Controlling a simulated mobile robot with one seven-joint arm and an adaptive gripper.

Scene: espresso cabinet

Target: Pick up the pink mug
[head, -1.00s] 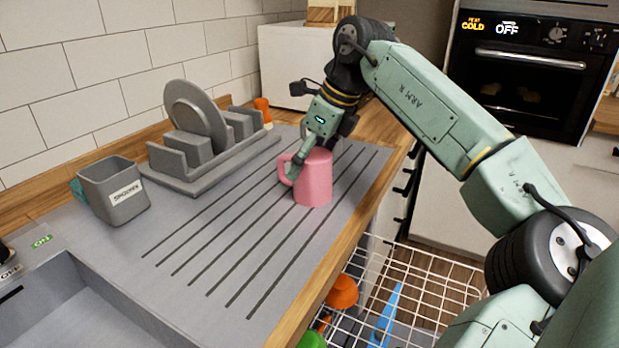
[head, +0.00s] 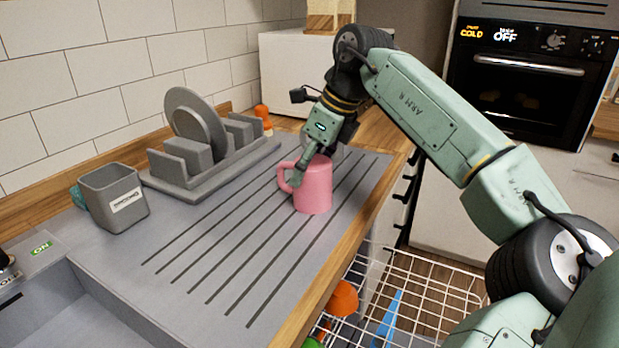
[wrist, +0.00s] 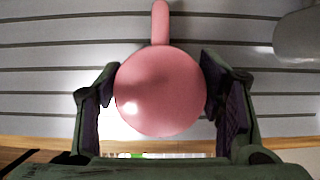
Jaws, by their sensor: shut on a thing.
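My gripper (wrist: 160,95) is shut on the mug's body, with a finger pad on each side. In the head view my gripper (head: 308,168) comes down at the mug's top left, and its far finger is hidden. I cannot tell whether the mug's base touches the board.
A grey rack with plates (head: 200,150) and a grey sponge cup (head: 115,198) stand along the wall. The sink (head: 75,310) is at front left. An open white wire basket (head: 420,290) sits below the counter's right edge. The board's middle is clear.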

